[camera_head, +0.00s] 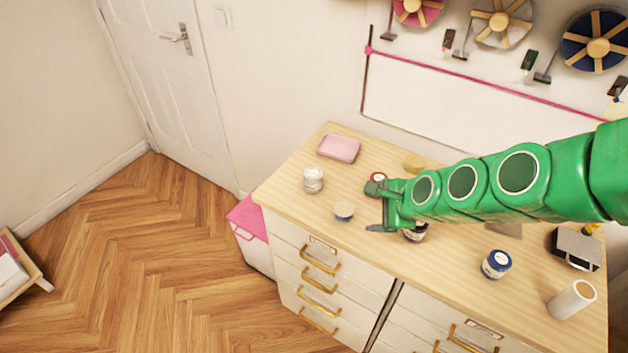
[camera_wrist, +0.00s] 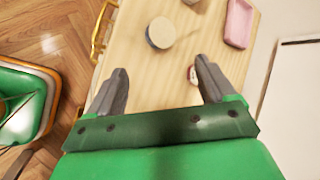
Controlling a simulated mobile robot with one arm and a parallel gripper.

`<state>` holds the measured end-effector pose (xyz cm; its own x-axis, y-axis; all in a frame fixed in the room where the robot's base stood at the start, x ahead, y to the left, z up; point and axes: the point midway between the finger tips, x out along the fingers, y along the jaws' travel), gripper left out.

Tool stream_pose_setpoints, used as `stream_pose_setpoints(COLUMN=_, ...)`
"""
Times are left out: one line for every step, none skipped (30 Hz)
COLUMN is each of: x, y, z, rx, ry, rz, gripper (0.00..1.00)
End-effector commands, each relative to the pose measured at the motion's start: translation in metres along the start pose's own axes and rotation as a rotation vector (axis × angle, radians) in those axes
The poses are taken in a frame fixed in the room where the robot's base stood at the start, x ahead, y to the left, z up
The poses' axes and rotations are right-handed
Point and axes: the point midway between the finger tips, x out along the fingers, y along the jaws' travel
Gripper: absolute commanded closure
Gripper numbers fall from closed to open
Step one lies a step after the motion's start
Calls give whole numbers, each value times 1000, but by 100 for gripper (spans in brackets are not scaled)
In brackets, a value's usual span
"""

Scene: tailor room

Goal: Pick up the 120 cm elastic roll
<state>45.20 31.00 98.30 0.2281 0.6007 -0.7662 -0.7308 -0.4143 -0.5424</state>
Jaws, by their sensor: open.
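Several small rolls stand on the wooden dresser top (camera_head: 455,265); no length marking is legible, so I cannot tell which is the 120 cm elastic roll. A cream-topped roll with a dark band (camera_head: 344,211) is just beyond my open, empty gripper (camera_head: 373,207). In the wrist view this roll (camera_wrist: 161,32) lies ahead of the gap between my fingers (camera_wrist: 161,68). A white roll (camera_head: 313,180) stands farther left. A red-marked roll (camera_head: 377,177) is beside one finger. A dark-sided roll (camera_head: 415,235) is partly hidden under my arm, and a blue roll (camera_head: 496,264) stands to the right.
A pink box (camera_head: 339,148) lies at the dresser's back left. A white cylinder (camera_head: 572,299) and a dark-and-white object (camera_head: 576,248) stand at the right. Wheel-like spools (camera_head: 597,41) hang on the wall.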

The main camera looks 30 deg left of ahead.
Motion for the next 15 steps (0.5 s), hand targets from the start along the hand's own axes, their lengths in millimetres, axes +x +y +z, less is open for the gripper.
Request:
stream_pose_setpoints(x=15, y=-5, z=8, rx=60, ry=-25, rz=-23, gripper=17)
stream_pose_setpoints(x=22, y=-8, z=11, rx=98, ry=-38, rz=-40, gripper=17)
stream_pose_setpoints(x=31, y=-14, z=16, rx=147, ry=-55, rz=-62, gripper=17)
stream_pose_setpoints(x=37, y=-18, z=20, rx=186, ry=-70, rz=-82, gripper=17)
stream_pose_setpoints(x=44, y=-22, z=24, rx=226, ry=-84, rz=-96, gripper=17)
stream_pose_setpoints(x=53, y=-26, z=28, rx=280, ry=-102, rz=-116, gripper=17)
stream_pose_setpoints(x=60, y=-29, z=32, rx=320, ry=-116, rz=-132, gripper=17)
stream_pose_setpoints(x=66, y=-32, z=36, rx=361, ry=-132, rz=-146, gripper=17)
stream_pose_setpoints(x=74, y=-38, z=40, rx=418, ry=-151, rz=-168, gripper=17)
stream_pose_setpoints(x=80, y=-40, z=43, rx=459, ry=-166, rz=-180, gripper=17)
stream_pose_setpoints(x=86, y=-42, z=46, rx=502, ry=-181, rz=-192, gripper=17)
stream_pose_setpoints(x=94, y=-46, z=50, rx=560, ry=-202, rz=-212, gripper=17)
stream_pose_setpoints(x=100, y=-49, z=53, rx=603, ry=-217, rz=-223, gripper=17)
stream_pose_setpoints(x=105, y=-52, z=55, rx=647, ry=-232, rz=-237, gripper=17)
stream_pose_setpoints(x=112, y=-55, z=58, rx=704, ry=-253, rz=-255, gripper=17)
